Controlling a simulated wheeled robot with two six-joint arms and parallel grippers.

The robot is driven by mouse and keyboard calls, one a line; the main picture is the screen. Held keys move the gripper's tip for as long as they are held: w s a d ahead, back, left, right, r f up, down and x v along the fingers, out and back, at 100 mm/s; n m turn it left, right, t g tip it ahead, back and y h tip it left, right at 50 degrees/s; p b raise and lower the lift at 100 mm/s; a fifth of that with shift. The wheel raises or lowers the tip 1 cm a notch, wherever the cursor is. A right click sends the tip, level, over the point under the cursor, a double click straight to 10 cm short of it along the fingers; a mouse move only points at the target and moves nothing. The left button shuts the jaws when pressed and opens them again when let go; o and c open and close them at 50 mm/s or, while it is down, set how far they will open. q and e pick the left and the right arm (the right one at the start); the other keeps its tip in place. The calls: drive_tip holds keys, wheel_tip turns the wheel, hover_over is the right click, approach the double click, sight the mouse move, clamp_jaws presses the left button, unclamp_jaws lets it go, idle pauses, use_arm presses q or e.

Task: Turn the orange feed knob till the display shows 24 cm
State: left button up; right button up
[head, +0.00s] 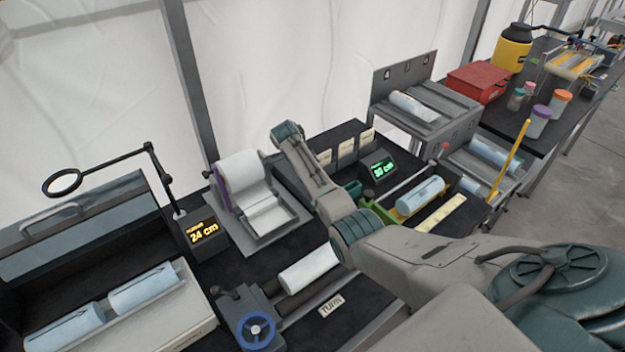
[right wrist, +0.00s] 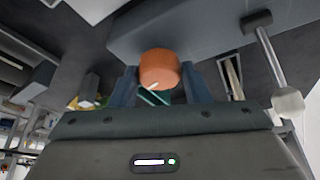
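The orange feed knob (right wrist: 158,70) is in the right wrist view, with a small pale mark on its lower edge. My right gripper (right wrist: 159,78) has one finger on each side of the knob, very close to its edges. I cannot tell if they press on it. In the head view my right arm hides the knob and my right gripper. A display with green figures (head: 380,168) seems to read 30 cm. A second display with orange figures (head: 203,233) reads 24 cm. My left gripper is out of view.
A white roll in a holder (head: 243,172) stands left of my right arm. A blue handwheel (head: 256,331) and a white roll (head: 309,268) are in front. A case of light blue rolls (head: 150,288) is at left. A grey rack (head: 403,75) stands behind.

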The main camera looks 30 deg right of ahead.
drive_tip(key=o, duration=0.3)
drive_tip(key=shift+r, duration=0.1)
drive_tip(key=shift+w+a+r+b, duration=0.15)
drive_tip(key=shift+a+r+b, duration=0.05)
drive_tip(key=shift+r+b, duration=0.15)
drive_tip(key=b+v, duration=0.2)
drive_tip(key=v, duration=0.8)
drive_tip(key=shift+f, duration=0.15)
